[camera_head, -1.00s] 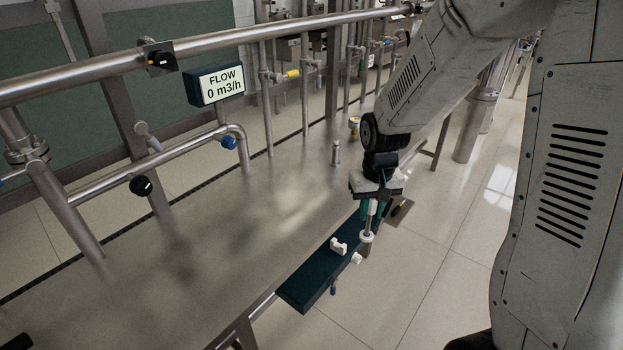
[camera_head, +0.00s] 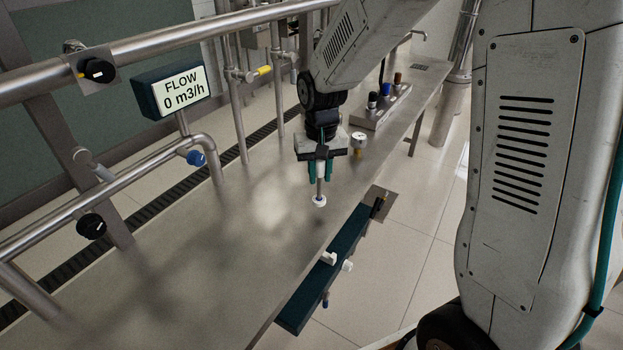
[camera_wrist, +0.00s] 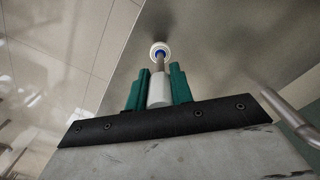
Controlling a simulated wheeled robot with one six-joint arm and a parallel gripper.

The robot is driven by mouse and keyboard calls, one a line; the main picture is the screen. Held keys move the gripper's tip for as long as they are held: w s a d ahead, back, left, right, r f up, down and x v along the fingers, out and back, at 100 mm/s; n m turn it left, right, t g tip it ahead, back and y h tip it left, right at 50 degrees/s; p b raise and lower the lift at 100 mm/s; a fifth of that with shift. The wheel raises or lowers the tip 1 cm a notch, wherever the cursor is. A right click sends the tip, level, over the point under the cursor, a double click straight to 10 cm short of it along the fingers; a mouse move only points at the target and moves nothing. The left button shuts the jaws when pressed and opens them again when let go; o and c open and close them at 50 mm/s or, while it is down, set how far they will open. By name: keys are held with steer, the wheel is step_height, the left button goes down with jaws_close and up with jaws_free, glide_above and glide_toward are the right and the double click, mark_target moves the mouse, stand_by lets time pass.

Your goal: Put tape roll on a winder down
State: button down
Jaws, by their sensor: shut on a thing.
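My gripper (camera_head: 319,172) is shut on the winder (camera_head: 319,188), a thin metal rod. In the wrist view the winder (camera_wrist: 159,88) shows a pale cylinder between the teal fingers (camera_wrist: 158,92). At its far end is a small white roll, the tape roll (camera_head: 319,200), with a blue centre in the wrist view (camera_wrist: 159,50). The gripper points down and holds them over the steel table (camera_head: 220,270), close to its right edge. I cannot tell whether the roll touches the table top.
A dark teal shelf (camera_head: 295,312) with white fittings (camera_head: 328,258) runs along the table's right edge. A gauge (camera_head: 358,140) and a block with knobs (camera_head: 378,108) stand farther back. Pipes and a flow display (camera_head: 183,88) are at left. The table's middle is clear.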

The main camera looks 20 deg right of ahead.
mark_target(319, 201)
steer(key=shift+w+a+f, duration=0.2)
steer(key=shift+w+f, duration=0.5)
steer(key=shift+f, duration=0.25)
steer(key=shift+w+a+f, duration=0.2)
steer(key=shift+w+f, duration=0.45)
steer(key=shift+f, duration=0.25)
steer(key=shift+f, duration=0.2)
steer(key=c, duration=1.2)
jaws_free()
steer(key=shift+c, duration=0.2)
steer(key=shift+r, duration=0.1)
